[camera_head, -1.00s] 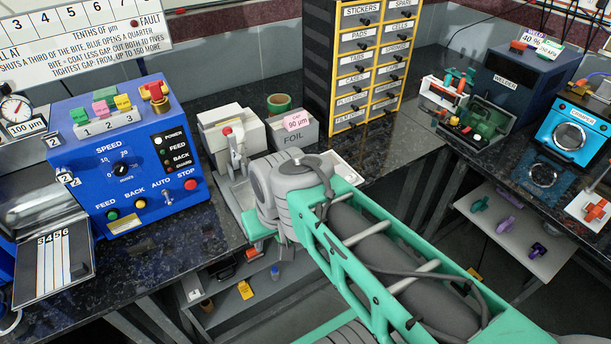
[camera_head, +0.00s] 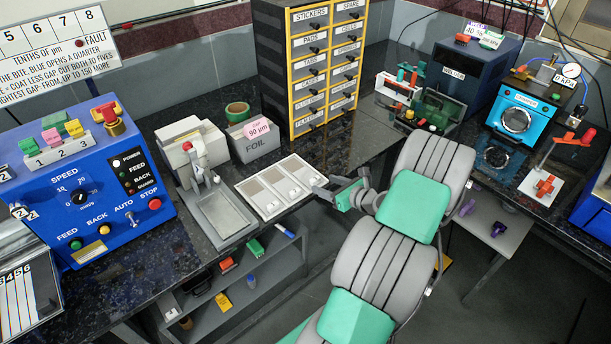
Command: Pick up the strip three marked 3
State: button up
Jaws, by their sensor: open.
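The strips (camera_head: 16,305) lie side by side on a dark-edged plate at the lower left edge of the head view. They are narrow and pale, with the small marks 3, 4, 5 and 6 at their upper ends. The strip marked 3 is the leftmost one showing, close against the picture's edge, and part of the plate is cut off. My gripper (camera_head: 328,191) is far to the right of the strips, beside a white three-part tray. It is open, small and partly hidden by my arm, and I see nothing held in it.
The blue feed machine (camera_head: 105,205) stands just behind and right of the strips. The white three-part tray (camera_head: 262,207), foil box (camera_head: 262,146) and yellow drawer cabinet (camera_head: 325,65) are further right. A low shelf (camera_head: 240,290) sits under the counter. The dark counter front (camera_head: 160,262) is mostly clear.

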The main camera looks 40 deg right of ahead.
aim_at(317, 180)
jog(key=x, duration=0.4)
jog(key=shift+w+p, duration=0.3)
jog(key=shift+w, duration=0.05)
grip_shut()
